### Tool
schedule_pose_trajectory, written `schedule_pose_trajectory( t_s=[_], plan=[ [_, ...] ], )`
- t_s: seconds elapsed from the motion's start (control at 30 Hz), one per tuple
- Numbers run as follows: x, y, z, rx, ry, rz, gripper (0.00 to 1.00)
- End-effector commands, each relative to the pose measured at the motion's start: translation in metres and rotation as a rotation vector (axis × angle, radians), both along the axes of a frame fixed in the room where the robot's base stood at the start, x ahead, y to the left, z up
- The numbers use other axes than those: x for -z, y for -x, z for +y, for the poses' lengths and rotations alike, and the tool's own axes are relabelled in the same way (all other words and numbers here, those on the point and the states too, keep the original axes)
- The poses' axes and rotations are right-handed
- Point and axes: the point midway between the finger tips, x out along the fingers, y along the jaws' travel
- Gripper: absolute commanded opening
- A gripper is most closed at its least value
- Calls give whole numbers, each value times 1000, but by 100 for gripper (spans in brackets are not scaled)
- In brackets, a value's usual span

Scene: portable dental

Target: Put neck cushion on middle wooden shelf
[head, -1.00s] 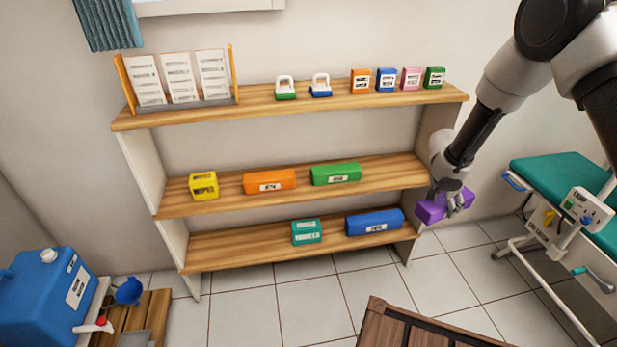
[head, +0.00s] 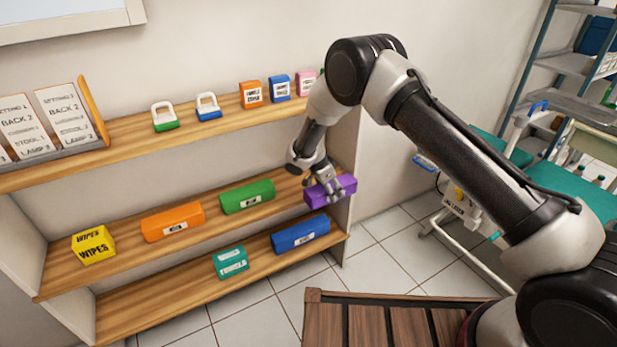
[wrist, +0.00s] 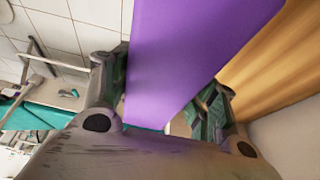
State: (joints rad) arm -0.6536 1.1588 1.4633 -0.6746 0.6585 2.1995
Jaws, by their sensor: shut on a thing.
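The purple block-shaped cushion (head: 346,187), which appears to be the neck cushion, is at the right end of the middle wooden shelf (head: 130,252). My gripper (head: 331,188) is shut on it from above. In the wrist view the cushion (wrist: 195,50) lies between both fingers of my gripper (wrist: 160,98), with wood to its right and floor tiles to its left. I cannot tell whether the cushion touches the shelf board or hangs just above or in front of it.
The middle shelf also holds a yellow wipes box (head: 93,246), an orange block (head: 172,222) and a green block (head: 246,197). A blue block (head: 300,234) and a teal box (head: 230,262) are below. The right side panel (head: 343,150) stands close to the cushion.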

Motion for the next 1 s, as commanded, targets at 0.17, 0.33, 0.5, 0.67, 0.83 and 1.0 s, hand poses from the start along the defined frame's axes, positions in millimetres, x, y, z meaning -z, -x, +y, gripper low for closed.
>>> schedule_pose_trajectory(
  t_s=[0.17, 0.33, 0.5, 0.67, 0.83, 1.0],
  plan=[
    [1, -37, 25, 1, -1, -2, 28],
    [1, -57, 38, 0, -1, -1, 28],
    [0, -64, 43, 0, -1, 1, 28],
    [1, -78, 53, 0, 0, -2, 28],
    [1, -91, 61, 0, -1, -1, 28],
    [15, -90, 61, -1, 1, 1, 28]
  ],
)
